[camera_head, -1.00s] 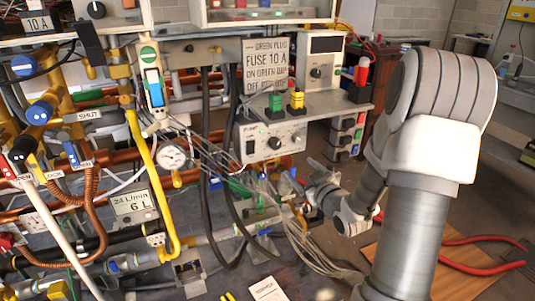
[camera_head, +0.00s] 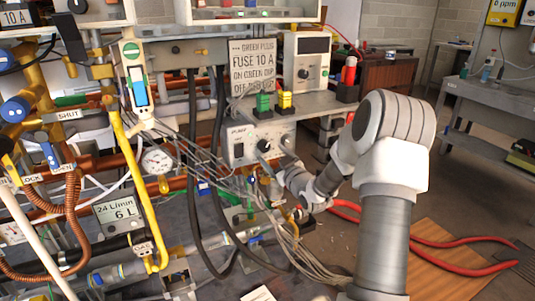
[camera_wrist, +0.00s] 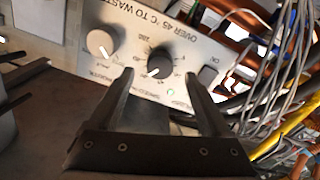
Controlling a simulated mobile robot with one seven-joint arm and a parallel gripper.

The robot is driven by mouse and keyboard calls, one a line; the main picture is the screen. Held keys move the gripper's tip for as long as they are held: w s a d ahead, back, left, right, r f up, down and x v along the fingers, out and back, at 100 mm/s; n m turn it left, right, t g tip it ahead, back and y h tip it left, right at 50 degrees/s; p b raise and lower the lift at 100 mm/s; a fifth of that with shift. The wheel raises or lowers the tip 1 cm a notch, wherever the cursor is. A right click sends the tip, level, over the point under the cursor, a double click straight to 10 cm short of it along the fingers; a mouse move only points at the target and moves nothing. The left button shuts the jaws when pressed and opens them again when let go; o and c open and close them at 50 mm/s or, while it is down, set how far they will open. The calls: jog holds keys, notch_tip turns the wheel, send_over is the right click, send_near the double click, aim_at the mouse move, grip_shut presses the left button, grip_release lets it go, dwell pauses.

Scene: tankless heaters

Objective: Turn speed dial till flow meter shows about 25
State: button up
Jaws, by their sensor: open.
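The pump panel (camera_head: 258,141) is a pale box with knobs, under the shelf. In the wrist view, upside down, the black speed dial (camera_wrist: 160,64) has a white pointer mark, with SPEED lettering beside it. It also shows in the head view (camera_head: 264,146). My gripper (camera_wrist: 160,76) is open, its fingertips on either side of the dial; contact cannot be told. My gripper also shows in the head view (camera_head: 282,164), close before the panel. A grey display (camera_head: 119,213), seemingly the flow meter, reads 24 L/min and 6 L.
A second, grey knob (camera_wrist: 102,44) sits beside the dial, near the left fingertip. Grey cables (camera_head: 290,255) hang below the panel. A round gauge (camera_head: 157,160) and a yellow pipe (camera_head: 140,190) stand left.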

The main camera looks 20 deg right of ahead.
aim_at(266, 148)
jog(key=shift+w+a, duration=0.15)
jog(key=shift+w, duration=1.85)
grip_shut()
jog(key=shift+m, duration=0.7)
grip_release()
jog(key=shift+s, duration=0.15)
jog(key=s+p, duration=0.2)
jog(key=s, duration=1.5)
jog(key=shift+d, duration=0.35)
jog(key=shift+s, duration=0.1)
